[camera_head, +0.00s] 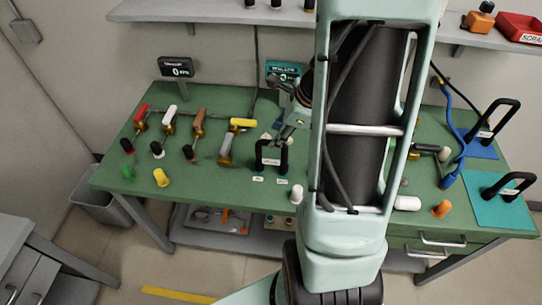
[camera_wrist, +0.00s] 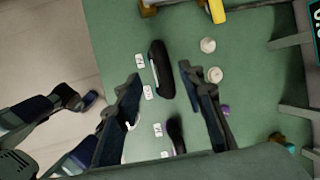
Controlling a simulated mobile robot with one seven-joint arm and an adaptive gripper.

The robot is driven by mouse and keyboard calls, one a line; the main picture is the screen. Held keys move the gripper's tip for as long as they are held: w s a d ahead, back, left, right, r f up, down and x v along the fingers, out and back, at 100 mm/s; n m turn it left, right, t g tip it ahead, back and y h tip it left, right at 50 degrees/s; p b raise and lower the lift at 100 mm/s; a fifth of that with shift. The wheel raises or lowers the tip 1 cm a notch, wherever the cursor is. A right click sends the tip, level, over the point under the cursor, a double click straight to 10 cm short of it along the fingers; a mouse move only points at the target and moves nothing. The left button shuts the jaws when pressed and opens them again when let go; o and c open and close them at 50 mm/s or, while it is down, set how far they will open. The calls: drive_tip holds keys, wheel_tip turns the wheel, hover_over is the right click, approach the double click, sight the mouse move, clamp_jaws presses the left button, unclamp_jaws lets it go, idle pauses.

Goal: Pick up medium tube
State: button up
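I cannot tell for sure which thing is the medium tube. My gripper (camera_wrist: 161,72) is open in the wrist view, with a dark finger on each side. A black rounded bar (camera_wrist: 160,68) shows between and beyond the fingertips; I see no contact. A second dark piece (camera_wrist: 177,132) lies lower between the fingers. In the head view my gripper (camera_head: 288,128) is over the green bench, just above and behind a black upright handle frame (camera_head: 270,158) with a white label. The arm hides part of the bench.
The green bench (camera_head: 215,195) carries several coloured valve handles (camera_head: 199,120) on the left. A white cylinder (camera_head: 408,203) and an orange piece (camera_head: 441,209) lie right of my arm. Black handle frames (camera_head: 508,186) stand at the right. A grey shelf (camera_head: 200,12) runs above.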

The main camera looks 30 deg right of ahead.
sight(269, 141)
drive_tip(key=x, duration=0.7)
drive_tip(key=shift+w+f+b, duration=0.1)
drive_tip(key=shift+w+b, duration=0.2)
drive_tip(key=shift+b, duration=0.05)
clamp_jaws()
